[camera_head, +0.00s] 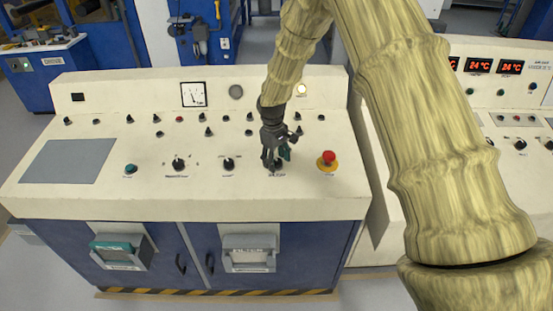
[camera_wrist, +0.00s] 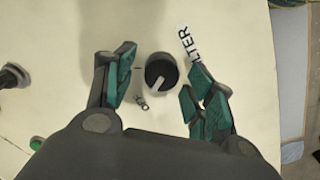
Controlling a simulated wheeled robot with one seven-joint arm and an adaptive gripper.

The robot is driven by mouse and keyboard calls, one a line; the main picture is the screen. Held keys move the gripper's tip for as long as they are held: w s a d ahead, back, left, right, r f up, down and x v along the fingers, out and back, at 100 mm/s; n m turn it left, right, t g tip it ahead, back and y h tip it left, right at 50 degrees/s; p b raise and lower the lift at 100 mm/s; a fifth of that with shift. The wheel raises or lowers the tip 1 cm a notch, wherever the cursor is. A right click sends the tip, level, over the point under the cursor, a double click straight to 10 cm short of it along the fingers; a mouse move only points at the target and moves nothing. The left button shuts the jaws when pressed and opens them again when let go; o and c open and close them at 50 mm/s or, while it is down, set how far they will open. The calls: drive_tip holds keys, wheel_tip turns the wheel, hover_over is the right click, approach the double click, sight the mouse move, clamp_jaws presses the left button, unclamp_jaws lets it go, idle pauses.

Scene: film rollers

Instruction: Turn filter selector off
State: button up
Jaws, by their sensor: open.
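The filter selector (camera_wrist: 160,71) is a round black knob with a pale pointer mark, on the cream panel. In the wrist view it lies between the two teal-padded fingers of my gripper (camera_wrist: 158,92), with a gap on each side. The lettering "LTER" (camera_wrist: 194,46) is readable beside it, partly cut off by a finger. In the head view my gripper (camera_head: 276,160) is open, pointing down at the panel's lower row of controls. It covers most of the knob there. I cannot tell its exact height above the panel.
A red emergency button on a yellow base (camera_head: 327,160) stands close to the right of my gripper. Black knobs (camera_head: 228,164) (camera_head: 179,164) and a green button (camera_head: 131,169) sit to the left. Small switches (camera_head: 209,132) line the panel behind.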

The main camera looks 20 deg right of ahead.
wheel_tip(320, 180, up, 12)
drive_tip(key=shift+a, duration=0.4)
idle(0.4)
